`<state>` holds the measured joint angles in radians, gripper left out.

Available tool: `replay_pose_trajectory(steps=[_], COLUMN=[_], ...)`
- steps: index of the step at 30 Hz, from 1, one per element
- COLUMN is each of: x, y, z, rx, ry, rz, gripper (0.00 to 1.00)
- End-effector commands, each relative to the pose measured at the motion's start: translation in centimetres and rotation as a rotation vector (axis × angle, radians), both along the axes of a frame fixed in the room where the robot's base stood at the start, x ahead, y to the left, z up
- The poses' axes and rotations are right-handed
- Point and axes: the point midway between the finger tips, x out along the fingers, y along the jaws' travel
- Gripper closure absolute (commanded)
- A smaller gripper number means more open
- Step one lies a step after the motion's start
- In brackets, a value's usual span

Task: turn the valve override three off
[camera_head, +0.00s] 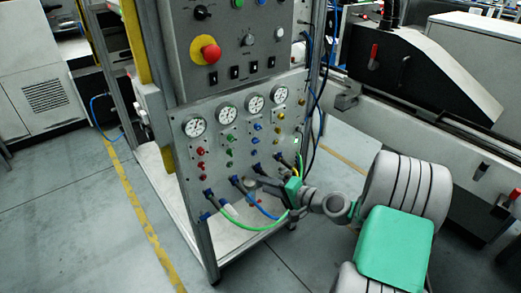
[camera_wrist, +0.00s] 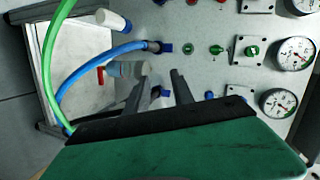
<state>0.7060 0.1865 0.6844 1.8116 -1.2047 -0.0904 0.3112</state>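The grey valve panel (camera_head: 222,165) carries a row of round gauges with coloured knobs below them. No label is readable, so I cannot tell which control is override three. My gripper (camera_head: 256,183) is low before the panel, by the hose fittings. In the wrist view my gripper (camera_wrist: 160,72) has its two dark fingers apart. A blue fitting (camera_wrist: 162,92) shows between them. A green knob (camera_wrist: 253,50) on a white plate is to the right, clear of the fingers.
A green hose (camera_wrist: 53,60) and a blue hose (camera_wrist: 90,62) loop near my fingers. A red emergency button (camera_head: 211,53) is on the upper box (camera_head: 230,20). Grey machinery (camera_head: 420,70) stands at the right. The floor (camera_head: 70,210) at left is clear.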

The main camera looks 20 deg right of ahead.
Motion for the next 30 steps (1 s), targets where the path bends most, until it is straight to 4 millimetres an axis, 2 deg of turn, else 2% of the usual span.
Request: replay_pose_trajectory(steps=[1, 3, 6, 11, 18, 21, 30], x=[1.5, 2.6, 3.5, 5.0, 9.2, 10.2, 10.6], y=[-0.7, -1.9, -3.6, -2.7, -0.9, -0.5, -0.4], z=[3.5, 6.8, 8.2, 8.2, 8.1, 8.2, 8.1], rx=[0.085, 0.209, 0.298, 0.317, 0.314, 0.313, 0.313], ry=[-0.082, -0.147, -0.166, -0.151, -0.151, -0.15, -0.15], rz=[-0.061, -0.149, -0.236, -0.233, -0.232, -0.233, -0.236], gripper=[0.71, 0.71, 0.71, 0.71, 0.71, 0.71, 0.72])
